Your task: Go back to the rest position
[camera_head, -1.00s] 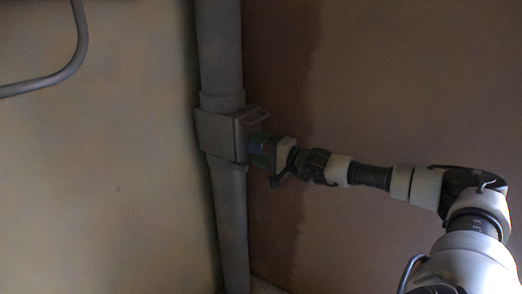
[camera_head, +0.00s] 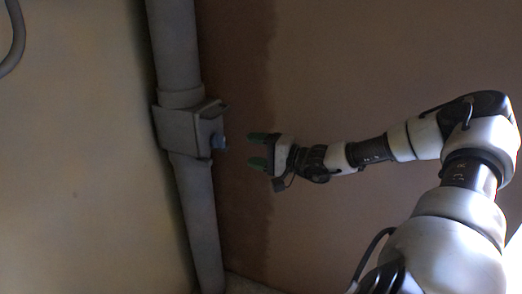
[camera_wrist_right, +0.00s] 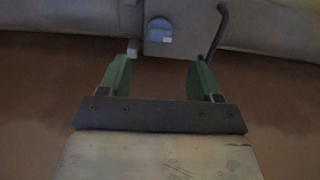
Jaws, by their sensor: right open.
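My right gripper (camera_head: 258,150) is open and empty, with its green fingers spread and pointing left. It is apart from the grey box (camera_head: 178,128) on the vertical pipe (camera_head: 198,215), with a gap of wall between them. A small blue piece (camera_head: 219,142) sits at the box's right side. In the right wrist view the open fingers (camera_wrist_right: 158,80) show with nothing between them, and the blue piece (camera_wrist_right: 160,31) is ahead on the box. My left gripper is not in view.
A plastered corner surrounds the pipe, with a pale wall (camera_head: 80,170) on the left and a brown wall (camera_head: 350,70) on the right. A curved grey tube (camera_head: 14,45) is at the upper left. The space right of the pipe is free around my gripper.

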